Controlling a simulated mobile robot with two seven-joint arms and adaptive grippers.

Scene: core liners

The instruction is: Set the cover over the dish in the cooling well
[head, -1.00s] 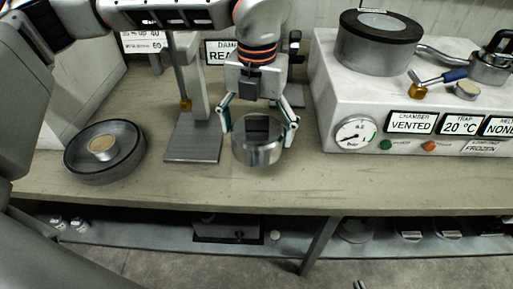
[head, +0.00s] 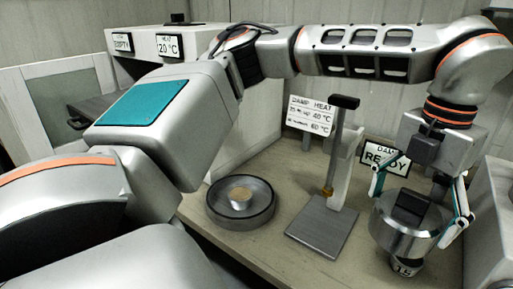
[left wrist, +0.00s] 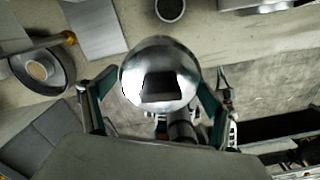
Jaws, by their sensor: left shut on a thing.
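In the left wrist view the cover (left wrist: 160,62) sits between the fingers. The cooling well (head: 240,217) is a dark round ring on the bench, left of and apart from the cover. The dish (head: 240,194) is a small pale disc lying inside the well. The well also shows at the left of the left wrist view (left wrist: 62,84).
A stand with a grey base plate (head: 322,227) and upright post (head: 341,160) stands between well and cover. A small round item marked 15 (head: 404,268) shows partly below the cover. A sign (head: 311,114) and a white housing (head: 490,220) are nearby.

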